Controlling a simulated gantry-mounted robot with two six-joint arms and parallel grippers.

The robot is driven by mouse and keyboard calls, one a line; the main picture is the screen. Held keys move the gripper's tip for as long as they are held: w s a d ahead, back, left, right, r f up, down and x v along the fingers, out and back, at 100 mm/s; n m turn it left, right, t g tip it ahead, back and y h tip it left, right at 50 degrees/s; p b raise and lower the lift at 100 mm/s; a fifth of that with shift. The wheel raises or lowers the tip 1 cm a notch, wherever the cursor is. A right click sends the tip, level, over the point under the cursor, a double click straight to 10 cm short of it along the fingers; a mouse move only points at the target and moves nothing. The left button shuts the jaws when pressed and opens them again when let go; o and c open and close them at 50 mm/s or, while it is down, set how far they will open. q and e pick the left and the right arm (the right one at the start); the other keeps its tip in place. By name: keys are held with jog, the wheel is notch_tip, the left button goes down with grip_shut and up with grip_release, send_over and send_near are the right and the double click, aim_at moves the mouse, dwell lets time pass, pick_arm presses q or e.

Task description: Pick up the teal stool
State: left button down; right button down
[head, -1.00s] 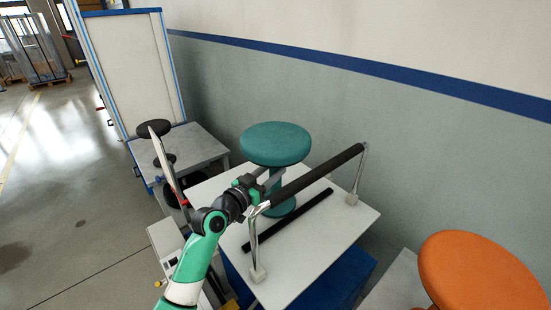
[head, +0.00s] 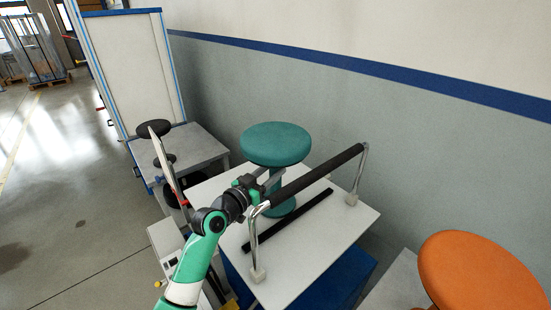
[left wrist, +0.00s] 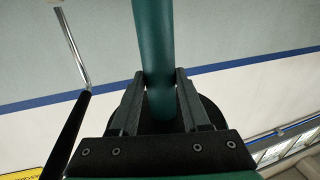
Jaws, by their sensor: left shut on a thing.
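The teal stool (head: 275,146) stands upright on the white tabletop, with its round seat on top and its base partly hidden behind the black bar and my arm. My left gripper (head: 262,180) reaches in under the seat from the front left. In the left wrist view the stool's teal stem (left wrist: 154,50) runs between the two fingers of my left gripper (left wrist: 160,82), which are shut on it. In the head view I cannot see the fingers clearly. My right gripper is not in view.
A chrome frame with a black padded bar (head: 318,174) stands right in front of the stool on the white table (head: 305,262). A black strip (head: 285,222) lies below it. An orange stool (head: 480,268) is at the lower right. A grey wall (head: 400,170) is close behind.

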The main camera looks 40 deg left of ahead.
pick_arm(q)
jog(key=shift+s+r, duration=0.1)
jog(key=shift+r, duration=0.1)
jog(key=shift+r, duration=0.1)
